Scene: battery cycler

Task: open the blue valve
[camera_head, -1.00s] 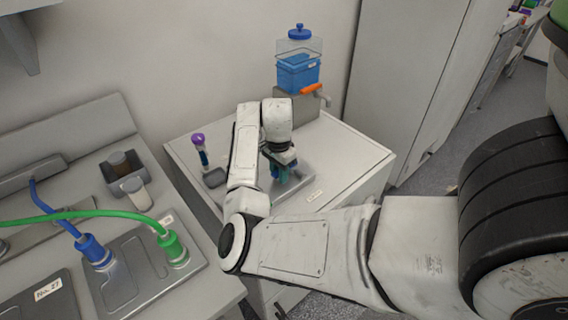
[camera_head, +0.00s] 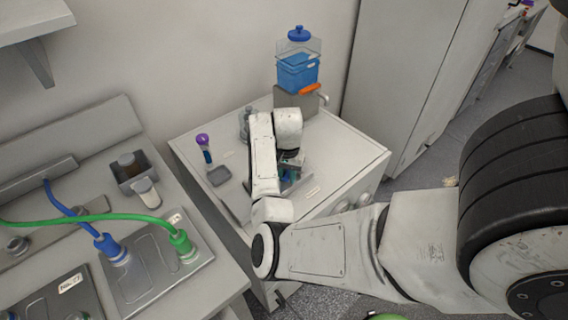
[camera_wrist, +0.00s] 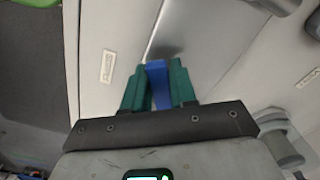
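A blue piece (camera_wrist: 157,83), which looks like the blue valve's handle, stands between the green fingers of my gripper (camera_wrist: 157,92) in the wrist view. Both fingers appear to press against its sides. In the head view my gripper (camera_head: 291,176) is low over the metal plate on the cabinet top, and my own arm partly covers it. Only a little blue and green shows there. The valve's base is hidden, so I cannot tell how far it is turned.
A blue tank (camera_head: 298,72) with an orange handle (camera_head: 311,89) stands on a grey block at the back of the cabinet top (camera_head: 345,150). A purple-capped tube (camera_head: 204,146) stands left of my arm. The left bench holds blue (camera_head: 110,247) and green (camera_head: 182,244) connectors with hoses.

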